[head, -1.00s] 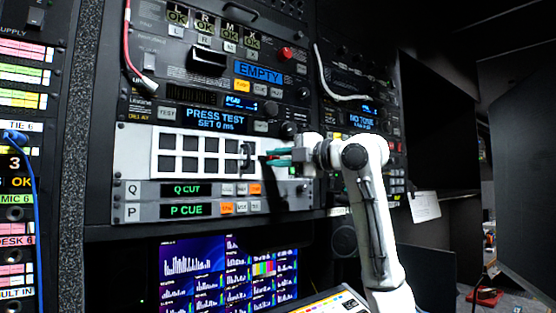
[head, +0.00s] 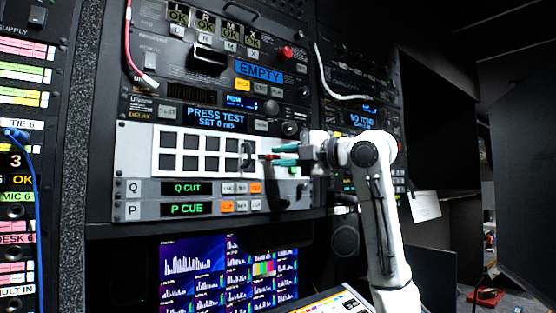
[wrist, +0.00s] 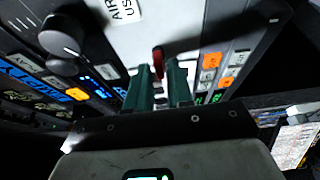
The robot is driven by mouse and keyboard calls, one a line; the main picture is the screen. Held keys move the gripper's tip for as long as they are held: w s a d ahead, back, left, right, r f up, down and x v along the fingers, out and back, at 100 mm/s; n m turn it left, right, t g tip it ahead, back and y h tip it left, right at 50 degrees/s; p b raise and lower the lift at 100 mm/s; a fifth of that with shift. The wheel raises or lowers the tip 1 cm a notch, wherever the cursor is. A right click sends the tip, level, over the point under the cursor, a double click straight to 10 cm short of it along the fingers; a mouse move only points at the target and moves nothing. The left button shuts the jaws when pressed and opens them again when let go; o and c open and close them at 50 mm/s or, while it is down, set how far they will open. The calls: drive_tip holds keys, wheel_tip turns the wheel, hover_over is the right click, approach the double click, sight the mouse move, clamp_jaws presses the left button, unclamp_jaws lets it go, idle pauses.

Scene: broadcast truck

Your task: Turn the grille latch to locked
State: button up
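The white grille (head: 200,153) with dark square openings is on the rack front in the head view, with a black handle (head: 247,156) at its right end. A small red piece (head: 268,157), which looks like the latch, shows just right of that handle. It also shows in the wrist view (wrist: 158,60), upright, just beyond my fingertips and in line with the gap between them. My gripper (head: 281,155) has teal fingers, points left at the latch and stands open with nothing held. Whether a finger touches the latch I cannot tell. The latch's base is hidden.
A PRESS TEST unit (head: 216,117) with knobs is above. A white cable (head: 335,85) hangs at the upper right. A monitor (head: 200,270) is below the rack.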

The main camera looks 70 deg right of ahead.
drive_tip(key=s+a+b, duration=0.1)
drive_tip(key=s+b, duration=0.1)
drive_tip(key=s, duration=0.7)
drive_tip(key=shift+a, duration=0.3)
